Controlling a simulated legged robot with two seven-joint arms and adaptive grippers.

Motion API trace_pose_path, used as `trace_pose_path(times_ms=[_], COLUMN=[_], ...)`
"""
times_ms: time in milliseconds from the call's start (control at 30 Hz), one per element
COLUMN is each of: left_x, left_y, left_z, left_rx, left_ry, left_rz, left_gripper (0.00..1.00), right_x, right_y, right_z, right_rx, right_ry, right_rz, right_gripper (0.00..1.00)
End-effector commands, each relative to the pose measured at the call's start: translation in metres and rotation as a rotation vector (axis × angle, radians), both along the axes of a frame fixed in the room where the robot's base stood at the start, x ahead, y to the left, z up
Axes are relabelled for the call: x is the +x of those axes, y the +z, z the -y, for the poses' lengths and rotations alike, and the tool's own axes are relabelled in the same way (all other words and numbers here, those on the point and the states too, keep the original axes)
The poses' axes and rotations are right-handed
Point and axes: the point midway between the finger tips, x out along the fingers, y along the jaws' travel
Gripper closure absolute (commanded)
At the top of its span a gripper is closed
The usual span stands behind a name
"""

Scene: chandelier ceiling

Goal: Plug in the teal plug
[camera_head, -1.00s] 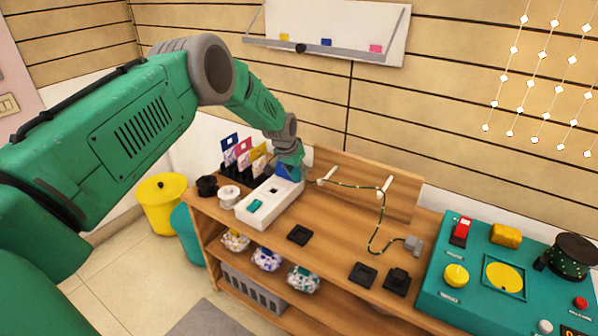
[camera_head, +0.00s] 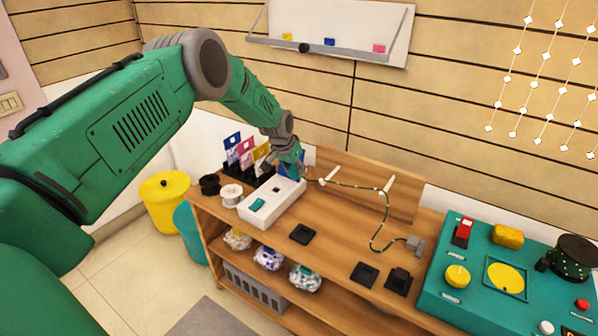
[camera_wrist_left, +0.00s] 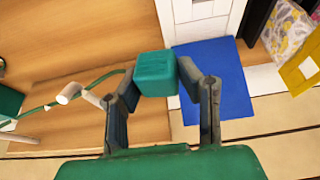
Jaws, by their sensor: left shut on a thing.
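The teal plug (camera_wrist_left: 155,73) is a small block between the two fingertips of my left gripper (camera_wrist_left: 158,80) in the wrist view. The gripper is shut on it. In the head view the left gripper (camera_head: 300,168) is at the far end of the white socket box (camera_head: 285,204); the plug is too small to make out there. The box has a teal switch and a dark opening on top. Its white end (camera_wrist_left: 206,10) shows beyond the plug in the wrist view. The green cable (camera_head: 350,186) runs over two white pegs to a grey block (camera_head: 414,245). My right gripper is not in view.
A blue panel (camera_wrist_left: 212,78) lies by the box end. Cards in a black rack (camera_head: 240,158) and two spools (camera_head: 231,194) stand left of the box. A wooden back board (camera_head: 358,172) rises behind the cable. A teal control panel (camera_head: 470,275) is at right.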

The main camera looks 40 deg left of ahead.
Motion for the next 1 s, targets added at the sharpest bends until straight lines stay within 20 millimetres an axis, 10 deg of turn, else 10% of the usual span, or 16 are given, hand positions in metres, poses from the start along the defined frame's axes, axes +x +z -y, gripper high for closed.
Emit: trace_pose_path(times_ms=[1000], left_x=[-0.026], left_y=[0.027], left_z=[-0.059], left_rx=[0.001], left_ry=[0.0], left_rz=[0.001], left_gripper=[0.99], right_x=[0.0], right_y=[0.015], right_z=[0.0], right_rx=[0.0], right_ry=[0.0], right_rz=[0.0], right_gripper=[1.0])
